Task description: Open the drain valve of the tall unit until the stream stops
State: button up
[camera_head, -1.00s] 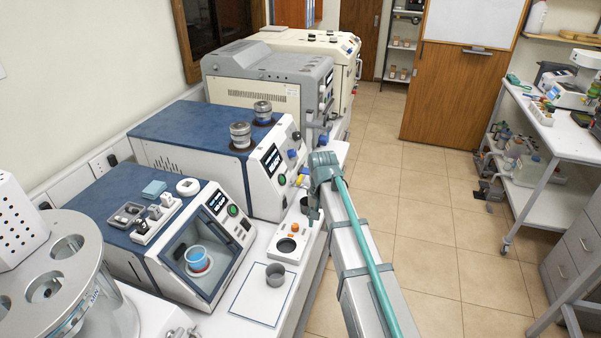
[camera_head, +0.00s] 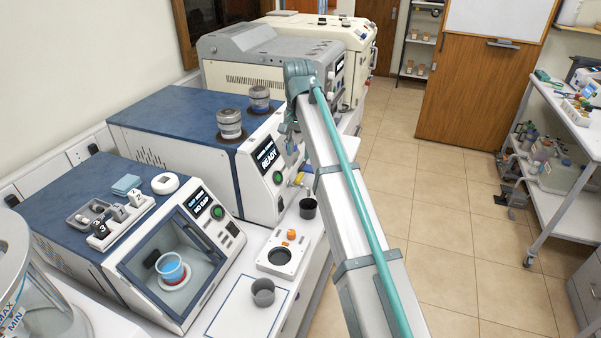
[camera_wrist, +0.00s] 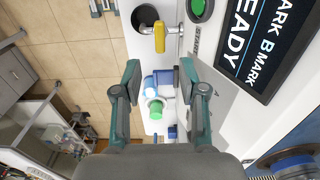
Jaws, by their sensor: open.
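The blue-topped unit (camera_head: 180,125) with two metal cups on top stands behind the smaller windowed unit; its front display (camera_head: 266,157) reads READY. In the wrist view this display (camera_wrist: 262,38) is at the upper right. A yellow valve lever (camera_wrist: 160,36) on a metal spout sticks out from the front panel; it shows small in the head view (camera_head: 299,179). A dark cup (camera_head: 307,208) stands below and also shows in the wrist view (camera_wrist: 144,17). I see no stream. My gripper (camera_wrist: 163,82) is open and empty, its fingers apart from the lever. Its tips are hard to see in the head view.
Knobs with blue and green caps (camera_wrist: 161,117) show between my fingers, farther off. The windowed unit (camera_head: 180,250) holds a blue cup. A grey unit (camera_head: 270,62) stands behind.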

aim_at(299, 176)
notch_tip(299, 176, down, 9)
jog(key=shift+r+p, duration=0.1)
jog(key=shift+p, duration=1)
grip_shut()
